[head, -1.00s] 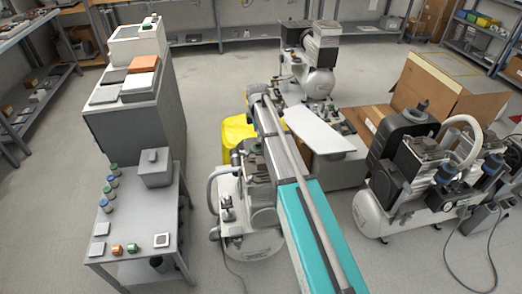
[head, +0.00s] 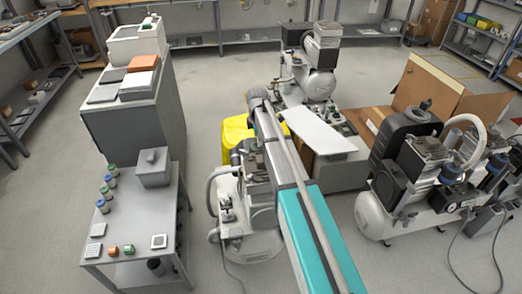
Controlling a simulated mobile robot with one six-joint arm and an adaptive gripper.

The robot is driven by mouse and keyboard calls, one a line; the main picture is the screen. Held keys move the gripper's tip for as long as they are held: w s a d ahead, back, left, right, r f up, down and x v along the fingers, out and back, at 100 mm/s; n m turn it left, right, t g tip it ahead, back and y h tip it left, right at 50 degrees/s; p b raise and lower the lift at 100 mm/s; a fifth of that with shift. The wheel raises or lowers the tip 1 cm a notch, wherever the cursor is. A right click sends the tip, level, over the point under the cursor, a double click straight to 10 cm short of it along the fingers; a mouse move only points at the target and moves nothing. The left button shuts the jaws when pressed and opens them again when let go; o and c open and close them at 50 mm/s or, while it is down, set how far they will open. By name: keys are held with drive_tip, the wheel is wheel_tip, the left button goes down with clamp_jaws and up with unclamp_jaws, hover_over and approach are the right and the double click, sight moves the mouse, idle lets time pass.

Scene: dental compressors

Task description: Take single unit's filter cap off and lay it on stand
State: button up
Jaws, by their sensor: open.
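Several compressors stand on the floor. One (head: 228,210) in the middle is partly covered by my arm. One (head: 322,83) at the back has a single tall ribbed head. One (head: 376,215) at the right carries more than one head and dark blue-topped parts. I cannot tell for sure which is the single unit, and its filter cap is not clearly seen. A grey stand-like table (head: 135,215) is at the left, with bare surface in its middle. My arm reaches from the bottom toward the middle compressor; my gripper is not visible.
The table holds several jars (head: 107,194), a grey lidded box (head: 153,167), small blocks (head: 128,248) and flat plates (head: 158,241). A grey cabinet (head: 140,120), yellow bin (head: 236,130) and open carton (head: 445,85) stand nearby. A hose (head: 452,245) lies at right.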

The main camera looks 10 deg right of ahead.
drive_tip(key=shift+f+b, duration=0.65)
drive_tip(key=shift+f, duration=0.3)
clamp_jaws()
